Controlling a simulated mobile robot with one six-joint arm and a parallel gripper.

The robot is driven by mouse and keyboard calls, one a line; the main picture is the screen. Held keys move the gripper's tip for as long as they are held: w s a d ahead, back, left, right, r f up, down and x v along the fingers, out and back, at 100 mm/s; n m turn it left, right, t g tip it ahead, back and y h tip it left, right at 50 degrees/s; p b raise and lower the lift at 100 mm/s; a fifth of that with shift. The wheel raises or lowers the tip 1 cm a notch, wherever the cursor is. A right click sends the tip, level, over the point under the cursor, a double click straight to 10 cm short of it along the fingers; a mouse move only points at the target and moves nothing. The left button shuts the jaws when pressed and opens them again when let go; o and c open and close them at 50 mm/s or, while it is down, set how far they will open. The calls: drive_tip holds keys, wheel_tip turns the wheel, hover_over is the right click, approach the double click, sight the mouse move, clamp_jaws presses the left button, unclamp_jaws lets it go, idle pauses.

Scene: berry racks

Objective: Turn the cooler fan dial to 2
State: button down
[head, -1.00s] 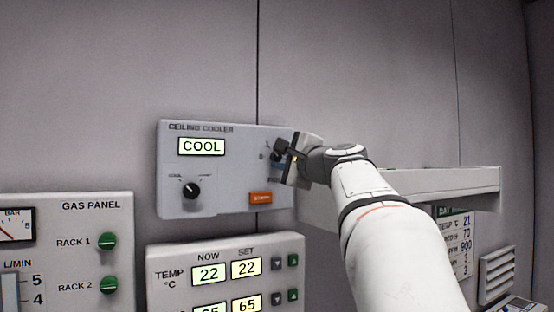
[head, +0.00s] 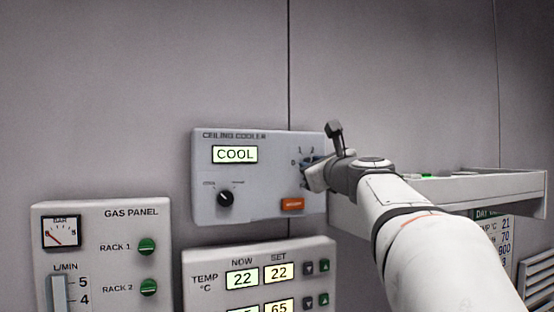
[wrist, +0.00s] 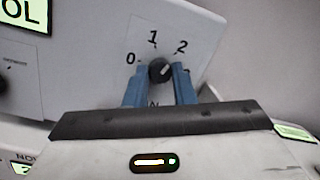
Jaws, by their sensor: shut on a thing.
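The ceiling cooler panel (head: 262,190) is a pale box on the wall with a lit COOL display. Its fan dial (wrist: 160,69) is a small black knob with 0, 1 and 2 printed around it. The dial's pale mark appears to point up and right, toward the 2, in the wrist view. My gripper (wrist: 159,76) has its blue fingers on either side of the dial, shut on it. In the head view my gripper (head: 308,164) covers the dial; the 0, 1 and 2 show beside it.
A black cool knob (head: 225,198) and an orange switch (head: 292,204) are on the same panel. A temperature panel (head: 259,252) sits below, and the gas panel (head: 125,213) is at lower left. A white shelf (head: 450,190) stands right of the cooler, behind my arm.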

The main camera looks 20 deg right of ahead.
drive_tip(key=shift+m+p, duration=0.35)
drive_tip(key=shift+m, duration=0.45)
drive_tip(key=shift+f, duration=0.1)
drive_tip(key=c, duration=1.2)
unclamp_jaws()
drive_tip(key=shift+c, duration=0.2)
drive_tip(key=shift+s, duration=0.1)
drive_tip(key=s+b, duration=0.2)
drive_tip(key=s, duration=0.5)
drive_tip(key=shift+s+a+f, duration=0.15)
drive_tip(key=shift+s+f, duration=0.15)
drive_tip(key=shift+f, duration=0.05)
